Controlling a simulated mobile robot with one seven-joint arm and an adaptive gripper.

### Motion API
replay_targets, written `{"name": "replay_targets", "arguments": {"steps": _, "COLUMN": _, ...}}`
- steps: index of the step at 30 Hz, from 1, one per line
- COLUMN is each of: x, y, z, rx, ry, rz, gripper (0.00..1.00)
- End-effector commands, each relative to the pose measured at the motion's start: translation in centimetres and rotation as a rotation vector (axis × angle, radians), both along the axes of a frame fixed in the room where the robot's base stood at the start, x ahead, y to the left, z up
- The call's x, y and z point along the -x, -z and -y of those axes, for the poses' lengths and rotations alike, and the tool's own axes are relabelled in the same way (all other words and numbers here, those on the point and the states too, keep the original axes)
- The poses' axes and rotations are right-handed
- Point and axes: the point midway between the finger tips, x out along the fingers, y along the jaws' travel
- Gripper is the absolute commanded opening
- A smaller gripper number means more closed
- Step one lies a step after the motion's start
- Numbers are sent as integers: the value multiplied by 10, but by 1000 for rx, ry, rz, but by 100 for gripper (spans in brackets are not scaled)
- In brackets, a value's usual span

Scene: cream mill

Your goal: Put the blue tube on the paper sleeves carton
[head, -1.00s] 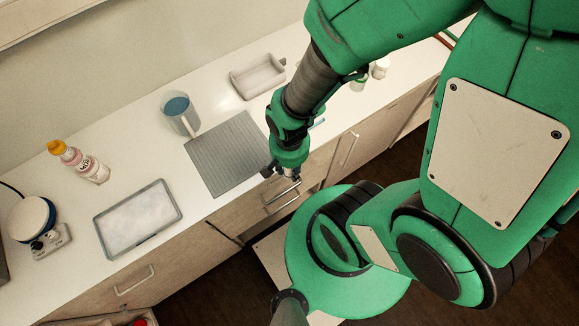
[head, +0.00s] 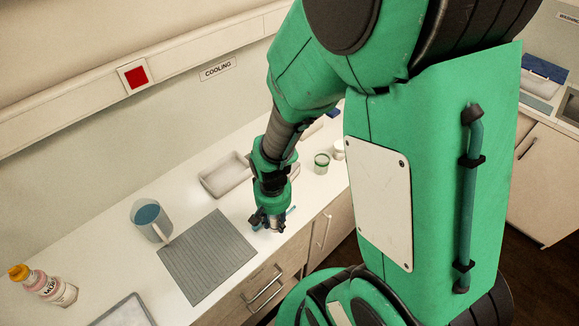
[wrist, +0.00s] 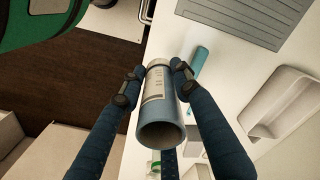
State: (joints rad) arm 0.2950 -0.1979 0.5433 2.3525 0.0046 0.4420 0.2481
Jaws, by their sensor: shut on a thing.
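My gripper (head: 267,222) is over the front part of the counter, right of the grey ribbed mat. In the wrist view my gripper (wrist: 155,80) is shut on a blue-grey hollow tube with a white label, the blue tube (wrist: 161,133). Its open end faces the wrist camera. In the head view the fingers largely hide the tube. I cannot tell whether it touches the counter. I cannot make out the paper sleeves carton in any view.
A light blue stick-like thing (wrist: 201,65) lies on the counter beside the tube. The ribbed mat (head: 207,258), a jug (head: 150,220), a pale tray (head: 226,176), a green-banded jar (head: 321,163) and a bottle (head: 43,285) stand around. Drawer handles (head: 262,288) project from the front.

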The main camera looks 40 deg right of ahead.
Motion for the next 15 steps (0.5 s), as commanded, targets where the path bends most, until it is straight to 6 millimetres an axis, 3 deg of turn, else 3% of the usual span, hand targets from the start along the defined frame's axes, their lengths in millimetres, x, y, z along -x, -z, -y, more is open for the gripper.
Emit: {"name": "replay_targets", "arguments": {"steps": 15, "x": -27, "y": -23, "z": 109, "rx": -2, "ry": 16, "rz": 1, "gripper": 17}}
